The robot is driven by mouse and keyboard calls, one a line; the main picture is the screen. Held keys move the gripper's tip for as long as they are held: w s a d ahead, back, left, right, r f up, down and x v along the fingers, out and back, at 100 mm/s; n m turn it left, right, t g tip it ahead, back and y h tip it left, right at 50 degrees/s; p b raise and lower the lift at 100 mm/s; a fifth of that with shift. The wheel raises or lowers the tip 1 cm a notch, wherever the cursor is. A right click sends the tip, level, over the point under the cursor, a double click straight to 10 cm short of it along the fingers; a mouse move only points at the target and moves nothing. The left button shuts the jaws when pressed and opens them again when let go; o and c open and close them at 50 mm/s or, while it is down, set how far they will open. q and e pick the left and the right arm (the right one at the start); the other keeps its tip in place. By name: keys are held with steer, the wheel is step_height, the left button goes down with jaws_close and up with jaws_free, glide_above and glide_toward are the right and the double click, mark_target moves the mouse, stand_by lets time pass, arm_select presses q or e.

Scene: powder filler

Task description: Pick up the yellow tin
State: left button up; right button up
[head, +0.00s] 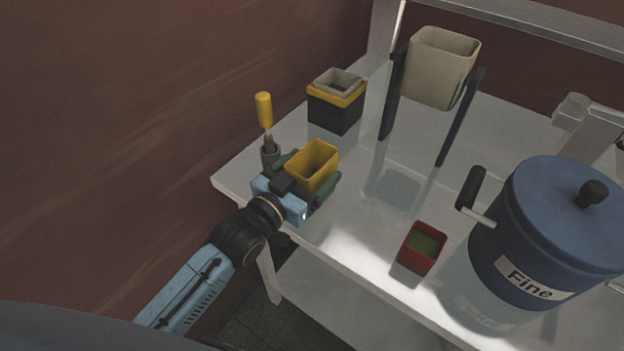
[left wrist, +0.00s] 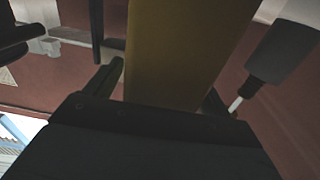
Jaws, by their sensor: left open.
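The yellow tin (head: 313,163) is an open-topped square container standing at the near left part of the white table. My left gripper (head: 308,180) is open around it, with one dark green finger on each side of the tin. In the left wrist view the tin (left wrist: 180,55) rises large and close between the fingers. I cannot tell whether the fingers touch it. The tin's lower part is hidden behind the gripper in the head view. My right gripper is not in view.
A yellow-handled tool (head: 264,112) stands close behind the gripper. A black and yellow box (head: 336,107) is farther back. A beige hopper on dark posts (head: 440,70), a red tin with green contents (head: 421,248) and a blue drum labelled "Fine" (head: 545,235) stand rightward on the white table (head: 345,225).

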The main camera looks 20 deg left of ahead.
arm_select(q)
steer(key=shift+w+d, duration=0.2)
steer(key=shift+w, duration=0.2)
steer(key=c, duration=1.2)
